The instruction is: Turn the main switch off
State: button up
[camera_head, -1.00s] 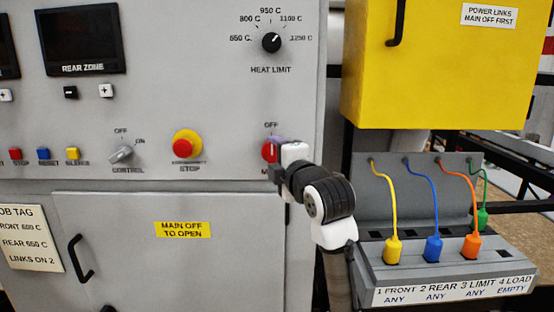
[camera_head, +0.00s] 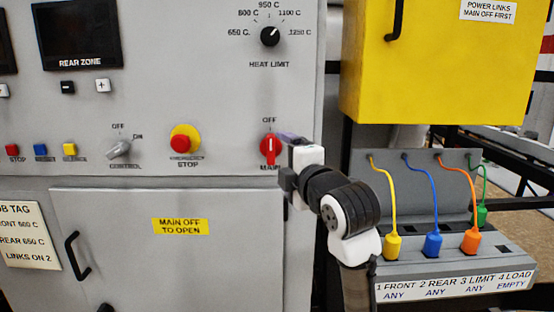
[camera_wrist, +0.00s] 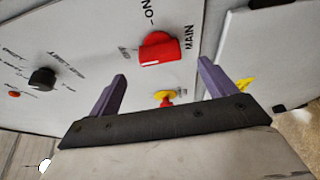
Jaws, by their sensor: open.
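The main switch (camera_head: 270,149) is a red rotary knob on the grey furnace panel, with OFF printed above it and MAIN below. Its handle and white mark stand vertical, in line with OFF. In the wrist view the red knob (camera_wrist: 159,50) lies beyond and between my purple fingers, its handle along the OFF–MAIN line. My gripper (camera_wrist: 162,70) is open and empty, with a visible gap to the knob. In the head view my gripper (camera_head: 287,138) is just right of the switch; its far finger is mostly hidden.
The emergency stop (camera_head: 184,142) and control switch (camera_head: 119,149) are left of the main switch. A door (camera_head: 180,260) labelled MAIN OFF TO OPEN is below. At right are a yellow box (camera_head: 440,65) and a link block (camera_head: 455,270) with coloured plugs.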

jog(key=b+v, duration=0.1)
jog(key=v, duration=0.7)
jog(key=shift+s, duration=0.15)
